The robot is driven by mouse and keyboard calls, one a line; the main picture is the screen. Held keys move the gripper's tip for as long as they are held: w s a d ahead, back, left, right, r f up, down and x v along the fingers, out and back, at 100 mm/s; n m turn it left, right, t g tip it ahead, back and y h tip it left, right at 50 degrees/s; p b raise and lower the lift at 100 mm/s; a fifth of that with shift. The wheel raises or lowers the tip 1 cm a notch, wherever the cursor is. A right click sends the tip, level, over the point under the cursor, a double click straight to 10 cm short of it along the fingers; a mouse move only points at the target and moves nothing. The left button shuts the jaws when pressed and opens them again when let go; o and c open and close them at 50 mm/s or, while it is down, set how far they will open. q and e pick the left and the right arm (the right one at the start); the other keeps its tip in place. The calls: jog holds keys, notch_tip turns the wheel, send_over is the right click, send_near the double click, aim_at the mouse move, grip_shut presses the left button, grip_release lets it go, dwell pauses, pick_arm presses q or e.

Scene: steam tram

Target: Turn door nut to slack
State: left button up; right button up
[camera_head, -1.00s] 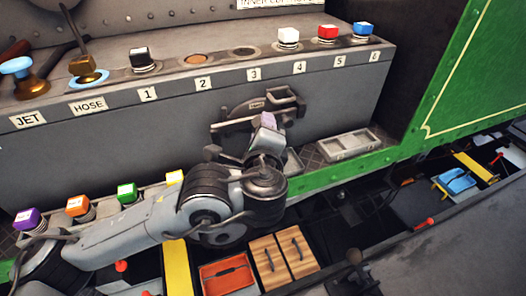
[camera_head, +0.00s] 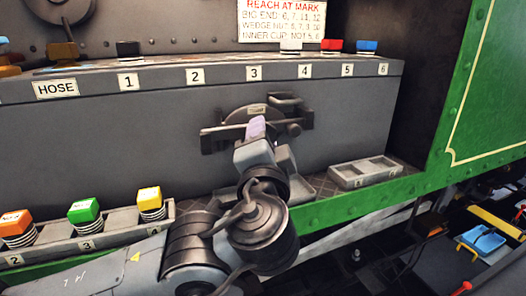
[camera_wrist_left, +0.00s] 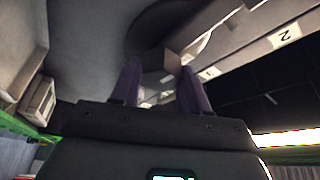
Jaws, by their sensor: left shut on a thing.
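The nut is hidden behind the fingers in the head view. My right gripper is not in view.
A bent dark handle (camera_head: 290,100) juts out at the door's upper right. A grey tray (camera_head: 362,174) sits on the ledge to the right. A rack (camera_head: 120,228) with coloured blocks stands lower left. Numbered labels and capped pieces line the box top.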

pick_arm(q)
jog(key=shift+n+t+y, duration=0.4)
jog(key=shift+n+y, duration=0.1)
jog(key=shift+n, duration=0.9)
jog(key=shift+f+n, duration=0.1)
jog(key=shift+n, duration=0.2)
jog(key=o, duration=1.1)
jog(key=shift+c, duration=0.2)
jog(key=shift+d, duration=0.1)
jog(key=shift+s, duration=0.1)
jog(key=v, duration=1)
jog(key=shift+s+p, duration=0.3)
jog(key=shift+p, duration=0.05)
jog(key=shift+f, duration=0.15)
